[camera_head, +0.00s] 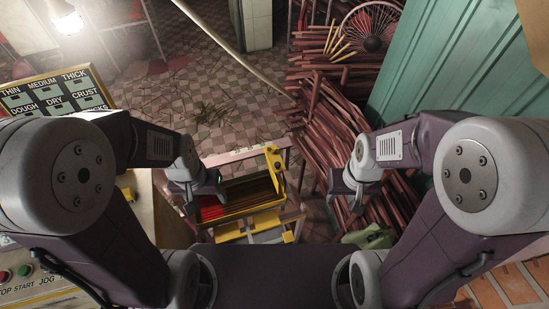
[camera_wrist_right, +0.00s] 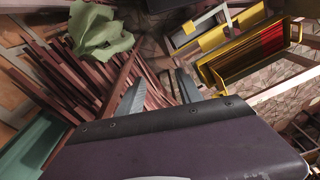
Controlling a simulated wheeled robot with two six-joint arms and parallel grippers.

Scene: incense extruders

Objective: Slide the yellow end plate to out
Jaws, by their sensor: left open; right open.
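The yellow end plate (camera_head: 275,166), with a dark round knob on it, stands at the right end of a yellow-rimmed tray (camera_head: 253,207) holding red and brown sticks. In the right wrist view, a yellow piece at the tray's left end (camera_wrist_right: 216,78) appears to be the same plate. My left gripper (camera_head: 206,200) is open at the tray's left end, over or beside the red sticks; contact is unclear. My right gripper (camera_head: 345,203) is open, right of the tray and apart from the plate. Its two fingers (camera_wrist_right: 160,88) show empty in the right wrist view.
A big heap of reddish-brown sticks (camera_head: 320,110) lies behind and right of the tray. A crumpled green cloth (camera_head: 369,237) lies near my right gripper. A labelled panel (camera_head: 50,93) stands at left. Teal corrugated metal (camera_head: 450,70) bounds the right. Tiled floor (camera_head: 215,80) lies beyond.

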